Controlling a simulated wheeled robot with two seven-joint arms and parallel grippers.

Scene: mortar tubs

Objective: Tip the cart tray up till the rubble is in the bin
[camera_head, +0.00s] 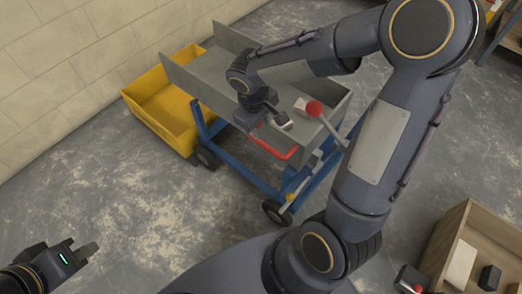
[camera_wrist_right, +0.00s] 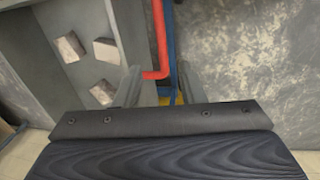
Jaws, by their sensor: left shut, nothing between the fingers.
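The grey cart tray (camera_head: 200,75) sits on a blue wheeled frame (camera_head: 245,178) and looks level. Pale rubble lumps lie in it, a few showing in the right wrist view (camera_wrist_right: 106,50). The yellow bin (camera_head: 150,95) stands on the floor at the tray's far left end. A red handle (camera_head: 275,146) runs along the tray's near side. My right gripper (camera_wrist_right: 160,72) is open, with its fingers apart on either side of the red handle (camera_wrist_right: 160,45). In the head view my right wrist hides part of the tray. My left gripper (camera_head: 85,250) is shut and empty, low at left, away from the cart.
A lever with a red knob (camera_head: 313,108) rises at the cart's right end. A wooden crate (camera_head: 455,225) holding blocks stands at lower right, with a small red-knobbed box (camera_head: 411,279) beside it. A block wall (camera_head: 70,60) runs behind the bin.

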